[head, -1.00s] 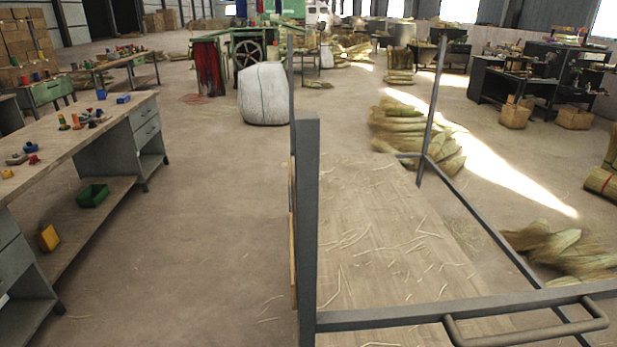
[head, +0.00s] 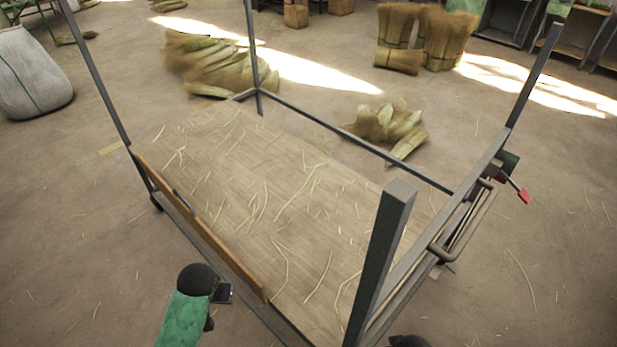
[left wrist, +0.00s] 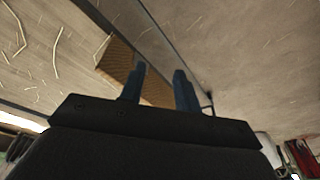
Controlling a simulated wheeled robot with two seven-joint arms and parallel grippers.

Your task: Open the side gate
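The side gate (head: 205,232) is a low wooden board standing along the left edge of the cart. A small dark fitting (head: 182,199) sits on its inner side. The cart's wooden deck (head: 290,200) is strewn with straw. My left gripper (head: 224,293) is outside the cart, just left of the gate's near end. In the left wrist view, its two fingers (left wrist: 160,85) stand apart with a gap between them. A brown board (left wrist: 117,62), probably the gate, lies just beyond the left finger. I cannot tell whether they touch.
Grey posts and rails frame the cart, with a thick near post (head: 385,250) and a looped push handle (head: 465,225). A red-tipped lever (head: 523,196) sticks out at right. Straw bundles (head: 215,65) lie behind.

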